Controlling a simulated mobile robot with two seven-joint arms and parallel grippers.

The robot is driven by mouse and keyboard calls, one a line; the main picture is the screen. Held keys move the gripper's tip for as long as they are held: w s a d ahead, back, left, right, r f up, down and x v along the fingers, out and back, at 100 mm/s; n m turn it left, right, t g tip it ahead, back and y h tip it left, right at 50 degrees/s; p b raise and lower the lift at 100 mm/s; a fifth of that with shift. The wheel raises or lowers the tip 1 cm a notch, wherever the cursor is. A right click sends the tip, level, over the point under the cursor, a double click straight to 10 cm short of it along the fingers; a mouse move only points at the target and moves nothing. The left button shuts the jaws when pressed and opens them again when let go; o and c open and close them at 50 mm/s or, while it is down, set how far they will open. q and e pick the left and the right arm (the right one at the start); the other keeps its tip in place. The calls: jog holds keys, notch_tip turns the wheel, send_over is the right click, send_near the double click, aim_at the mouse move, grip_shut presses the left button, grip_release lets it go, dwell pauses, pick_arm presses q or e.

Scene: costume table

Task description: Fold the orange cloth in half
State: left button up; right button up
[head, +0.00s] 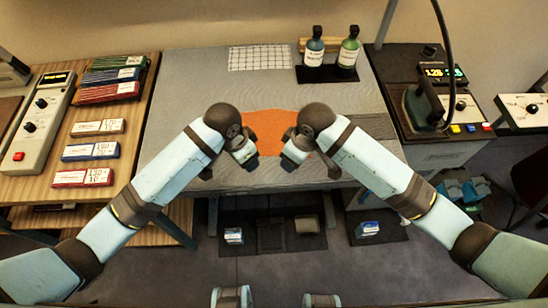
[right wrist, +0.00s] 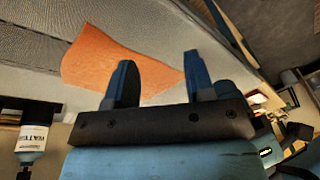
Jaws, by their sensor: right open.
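The orange cloth (head: 268,127) lies flat on the grey table, seen between my two arms in the head view. Its near part and sides are partly hidden behind my wrists. In the right wrist view the cloth (right wrist: 110,62) lies beyond the fingers, apart from them or nearly so. My right gripper (head: 294,155) is over the cloth's right near side; in the right wrist view its two blue fingers (right wrist: 158,82) are apart with nothing between them that I can see held. My left gripper (head: 249,157) is over the cloth's left near side; its fingers are too small to read.
A white grid sheet (head: 259,57) lies at the back. An iron (head: 424,106) stands on the right side table. The table (head: 185,85) is clear around the cloth.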

pick_arm(q)
jog(key=w+a+m+y, duration=0.1)
jog(key=w+a+y, duration=0.1)
jog(key=w, duration=0.6)
pick_arm(e)
jog(key=w+d+h, duration=0.2)
jog(key=w+d, duration=0.2)
jog(key=w, duration=0.4)
pick_arm(q)
jog(key=shift+g, duration=0.3)
jog(key=shift+a+f, duration=0.1)
jog(key=shift+f, duration=3.45)
pick_arm(e)
jog(key=shift+n, duration=0.3)
jog(key=shift+w+a+f, duration=0.1)
jog(key=shift+a+f, duration=0.05)
jog(key=shift+f, duration=1.75)
jog(key=shift+a+f, duration=0.1)
jog(key=shift+f, duration=1.75)
